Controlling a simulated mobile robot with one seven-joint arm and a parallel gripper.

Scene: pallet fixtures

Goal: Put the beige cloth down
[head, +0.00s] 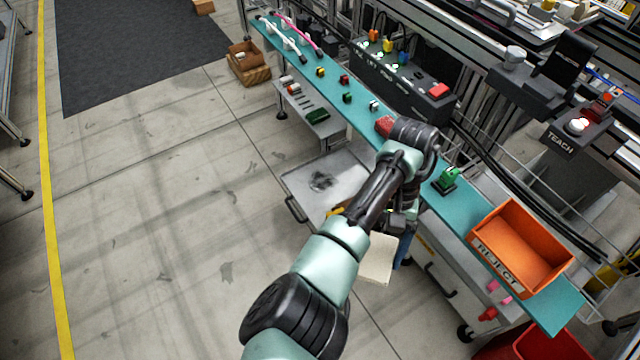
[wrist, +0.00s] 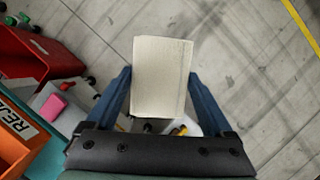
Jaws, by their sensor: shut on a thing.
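The beige cloth (wrist: 162,78) is a flat, folded rectangle between my gripper's two blue fingers (wrist: 158,98) in the wrist view. My gripper is shut on it. In the head view the cloth (head: 377,259) hangs below my wrist, beside the teal bench and above the floor. My arm hides part of its upper edge, and only a bit of a blue finger (head: 403,250) shows there.
An orange REJECT bin (head: 520,250) stands on the teal bench (head: 455,215), near a green part (head: 446,180). A grey tray (head: 318,185) lies left of my arm. A red bin (head: 548,343) is at the lower right. The floor (head: 170,220) at left is open.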

